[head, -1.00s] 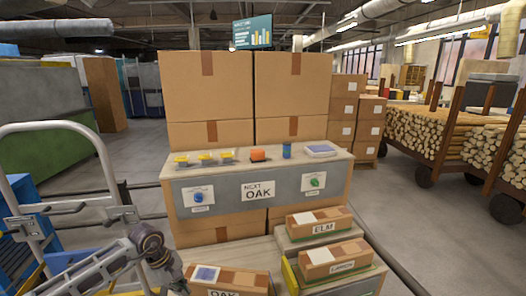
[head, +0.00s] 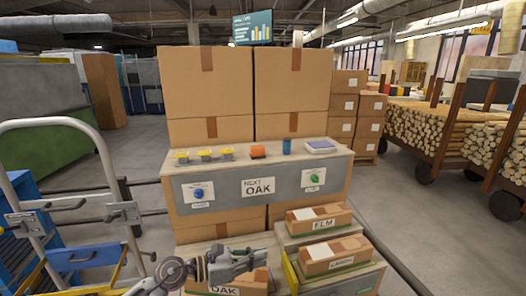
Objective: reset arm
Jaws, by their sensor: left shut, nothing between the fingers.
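My left arm comes in at the bottom left. Its gripper (head: 257,260) points right, in front of or over the box labelled OAK (head: 226,290) at the bottom. The gripper is shut and holds nothing. It hides part of the OAK box and its top; whether it touches the box I cannot tell. My right gripper is not in view.
Boxes labelled ELM (head: 322,222) and another wood name (head: 335,257) stand to the right of my left gripper. Behind is a shelf with a NEXT OAK sign (head: 258,189), holding several small items. A metal hand truck (head: 108,165) stands at left. Floor is open at right.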

